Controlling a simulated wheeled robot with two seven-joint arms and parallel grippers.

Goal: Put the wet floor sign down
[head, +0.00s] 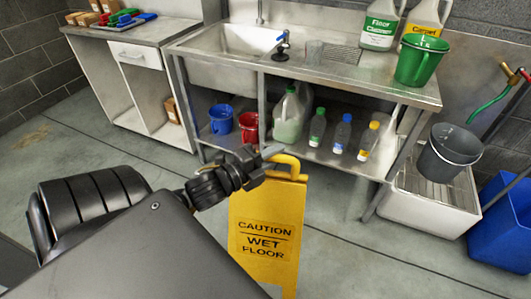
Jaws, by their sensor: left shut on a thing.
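The yellow wet floor sign (268,225) hangs upright in the middle of the head view, with black "CAUTION WET FLOOR" lettering on its face. Its yellow handle (291,163) is at the top. My left gripper (268,160) is shut on the sign by the handle. The sign's lower end runs behind my own body and the picture's bottom edge, so I cannot tell whether it touches the floor. My right gripper is not in view.
A steel sink counter (330,76) stands behind the sign, with bottles and buckets on its lower shelf. A grey bucket (449,152) sits on a white floor basin (425,207) at right, beside a blue bin (503,225). Grey floor (360,262) is clear right of the sign.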

